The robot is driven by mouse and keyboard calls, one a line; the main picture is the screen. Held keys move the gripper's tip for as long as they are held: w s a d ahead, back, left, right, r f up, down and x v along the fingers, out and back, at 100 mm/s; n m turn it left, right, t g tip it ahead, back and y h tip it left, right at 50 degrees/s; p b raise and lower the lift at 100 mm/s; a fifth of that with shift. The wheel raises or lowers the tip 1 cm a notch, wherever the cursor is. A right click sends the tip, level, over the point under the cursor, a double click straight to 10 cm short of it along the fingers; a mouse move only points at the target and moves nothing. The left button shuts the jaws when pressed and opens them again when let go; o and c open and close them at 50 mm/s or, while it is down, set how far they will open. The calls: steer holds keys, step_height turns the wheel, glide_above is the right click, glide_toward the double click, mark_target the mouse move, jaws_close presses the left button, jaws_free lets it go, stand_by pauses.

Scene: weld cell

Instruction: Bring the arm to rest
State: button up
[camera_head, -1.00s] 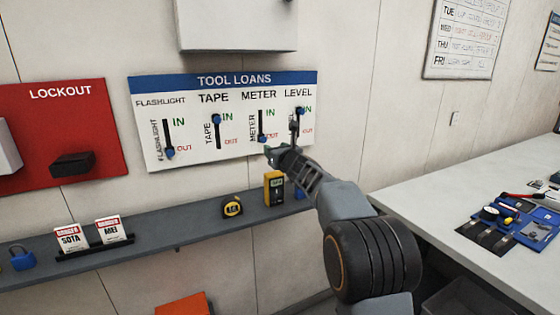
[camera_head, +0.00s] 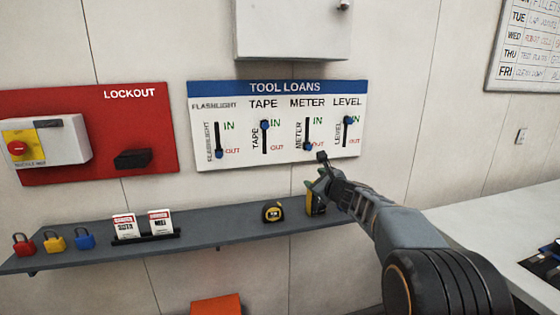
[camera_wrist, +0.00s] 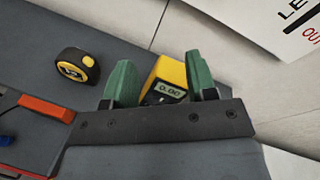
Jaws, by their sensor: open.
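My gripper (camera_head: 322,178) is open and empty, just below the tool loans board (camera_head: 277,160). It partly covers the yellow meter (camera_head: 311,204) on the shelf. In the wrist view the two green fingers (camera_wrist: 159,65) are apart, and the meter (camera_wrist: 170,74) shows between and beyond them; I cannot tell how near it is. My arm reaches in from the lower right. On the board, the flashlight slider (camera_head: 219,154) and meter slider (camera_head: 307,147) are low, by OUT. The tape slider (camera_head: 264,125) and level slider (camera_head: 348,121) are high, by IN.
A yellow tape measure (camera_head: 273,212) sits on the grey shelf (camera_head: 215,229), left of the meter. Danger tags (camera_head: 124,226) and several padlocks (camera_head: 54,241) are further left. A red lockout board (camera_head: 152,182) hangs at left. A white bench (camera_head: 480,235) stands at right.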

steer(key=s+a+f+n+g+p, duration=0.1)
steer(key=s+a+f+n+g, duration=0.1)
steer(key=s+f+n+g, duration=0.45)
steer(key=s+a+f+n+g, duration=0.2)
steer(key=s+a+f+n, duration=0.15)
steer(key=s+n, duration=0.65)
steer(key=s+d+f+n+g+h+p, duration=0.1)
steer(key=s+d+n+h, duration=0.2)
steer(key=s, duration=0.7)
steer(key=s+d+f+n+g+h+p, duration=0.1)
steer(key=s+d+n+g+h+p, duration=0.1)
steer(key=s+n, duration=0.4)
steer(key=shift+s+d+h, duration=0.4)
steer(key=shift+s, duration=2)
